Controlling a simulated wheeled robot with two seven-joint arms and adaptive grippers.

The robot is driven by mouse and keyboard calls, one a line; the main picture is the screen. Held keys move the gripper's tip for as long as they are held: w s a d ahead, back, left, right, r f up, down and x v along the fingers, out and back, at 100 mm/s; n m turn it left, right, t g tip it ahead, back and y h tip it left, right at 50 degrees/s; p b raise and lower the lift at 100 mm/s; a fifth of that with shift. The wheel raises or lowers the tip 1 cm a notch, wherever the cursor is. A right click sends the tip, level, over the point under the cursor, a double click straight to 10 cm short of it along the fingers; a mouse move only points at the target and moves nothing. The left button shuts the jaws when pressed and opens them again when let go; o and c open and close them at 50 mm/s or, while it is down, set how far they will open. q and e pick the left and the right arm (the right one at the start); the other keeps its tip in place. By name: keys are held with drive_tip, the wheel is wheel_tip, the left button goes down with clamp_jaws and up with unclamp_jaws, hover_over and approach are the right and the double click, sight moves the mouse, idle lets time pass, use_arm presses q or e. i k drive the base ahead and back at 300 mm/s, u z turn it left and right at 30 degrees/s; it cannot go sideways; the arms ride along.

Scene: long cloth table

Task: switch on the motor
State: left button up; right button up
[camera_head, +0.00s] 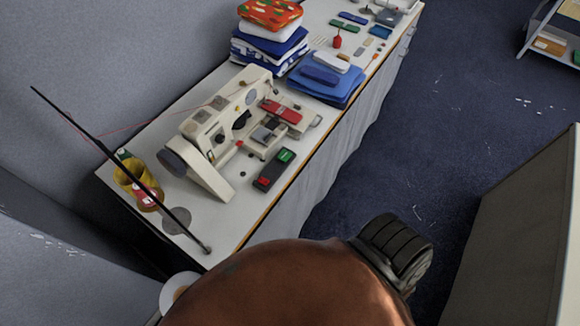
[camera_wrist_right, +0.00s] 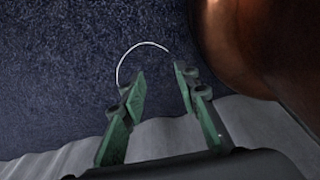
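A cream sewing machine (camera_head: 222,122) stands on the long table (camera_head: 240,205). In front of it, near the table's front edge, lies a dark switch box (camera_head: 268,176) with a green button (camera_head: 286,155) at its far end and a red button (camera_head: 264,181) at its near end. In the right wrist view my right gripper (camera_wrist_right: 158,82) is open and empty, its green fingers apart over dark blue carpet. The right gripper does not show in the head view, so its distance to the switch box cannot be told. My left gripper is in neither view.
A thin dark rod (camera_head: 130,175) and thread spools (camera_head: 137,170) stand at the table's near left. Folded blue cloths (camera_head: 325,78) lie beyond the machine. A pale cloth (camera_head: 335,150) hangs down the table front. Blue carpet (camera_head: 460,110) lies free at right.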

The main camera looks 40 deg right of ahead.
sight(265, 182)
drive_tip(key=z, duration=0.05)
drive_tip(key=k, duration=0.45)
drive_tip(key=z, duration=1)
drive_tip(key=i, duration=0.5)
drive_tip(key=u, duration=0.05)
